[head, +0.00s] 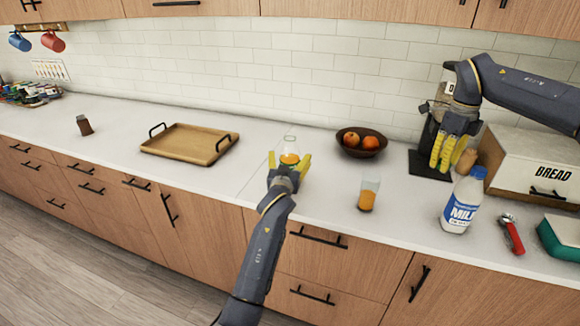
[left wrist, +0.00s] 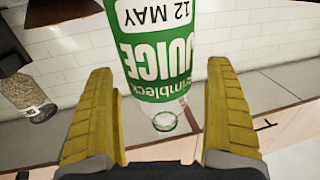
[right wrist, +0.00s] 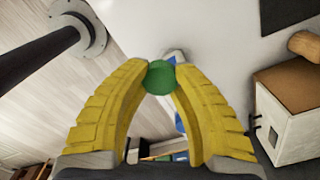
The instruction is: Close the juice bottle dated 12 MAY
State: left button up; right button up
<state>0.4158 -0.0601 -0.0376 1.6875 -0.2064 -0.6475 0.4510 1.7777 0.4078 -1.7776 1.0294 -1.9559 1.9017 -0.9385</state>
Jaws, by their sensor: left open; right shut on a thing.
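The juice bottle (head: 289,158) dated 12 MAY stands upright on the white counter in the head view. Its green and white label (left wrist: 158,50) appears upside down in the left wrist view. Its clear neck (left wrist: 165,121) is open, with no cap on it. My left gripper (head: 288,161) is open, with one finger on each side of the bottle. My right gripper (head: 443,152) is raised at the right, above the counter near the milk bottle.
A glass of orange juice (head: 368,194) and a fruit bowl (head: 361,153) stand right of the bottle. A milk bottle (head: 461,205), a red-handled tool (head: 512,235) and a bread box (head: 537,172) are further right. A wooden tray (head: 189,145) lies left. Counter between bottle and tray is clear.

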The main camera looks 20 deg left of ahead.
pick_arm(q)
jog(key=shift+w, duration=0.35)
jog(key=c, duration=1.4)
jog(key=shift+r, duration=0.15)
notch_tip(320, 180, up, 20)
